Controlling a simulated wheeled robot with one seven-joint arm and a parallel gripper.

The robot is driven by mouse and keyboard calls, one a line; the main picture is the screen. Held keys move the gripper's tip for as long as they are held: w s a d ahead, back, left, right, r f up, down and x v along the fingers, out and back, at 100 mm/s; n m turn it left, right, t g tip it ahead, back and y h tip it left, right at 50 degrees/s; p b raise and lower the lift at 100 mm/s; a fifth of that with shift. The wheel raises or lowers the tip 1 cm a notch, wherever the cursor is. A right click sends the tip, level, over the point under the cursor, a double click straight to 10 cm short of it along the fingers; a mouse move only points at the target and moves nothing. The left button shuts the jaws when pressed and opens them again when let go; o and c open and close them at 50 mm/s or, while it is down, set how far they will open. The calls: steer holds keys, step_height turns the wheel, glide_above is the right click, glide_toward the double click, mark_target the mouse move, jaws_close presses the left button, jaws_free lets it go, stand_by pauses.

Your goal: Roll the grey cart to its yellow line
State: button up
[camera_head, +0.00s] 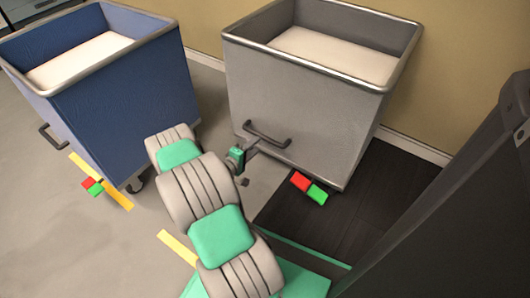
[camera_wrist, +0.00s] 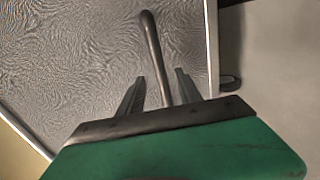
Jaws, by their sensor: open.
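The grey cart (camera_head: 300,110) stands at the back right against the wall, with a pale inside and a dark bar handle (camera_head: 268,136) on its front. My gripper (camera_head: 252,146) is at the left end of this handle. In the wrist view the handle (camera_wrist: 152,45) runs between the two open fingers of my gripper (camera_wrist: 161,75), and the fingers do not look closed on it. The grey cart's wall (camera_wrist: 75,60) fills the left of that view. A yellow line (camera_head: 178,248) lies on the floor in front, partly hidden by my arm.
A blue cart (camera_head: 125,95) stands at the left, with another yellow line (camera_head: 115,195) by its front. Red and green blocks (camera_head: 309,188) lie by the grey cart on a dark mat (camera_head: 345,215); another pair (camera_head: 92,187) lies near the blue cart.

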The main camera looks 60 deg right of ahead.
mark_target(265, 138)
steer(key=b+x, duration=0.2)
steer(key=x, duration=0.6)
steer(key=shift+b, duration=0.35)
steer(key=shift+r, duration=0.1)
steer(key=shift+c, duration=0.4)
steer(key=shift+a, duration=0.1)
jaws_close()
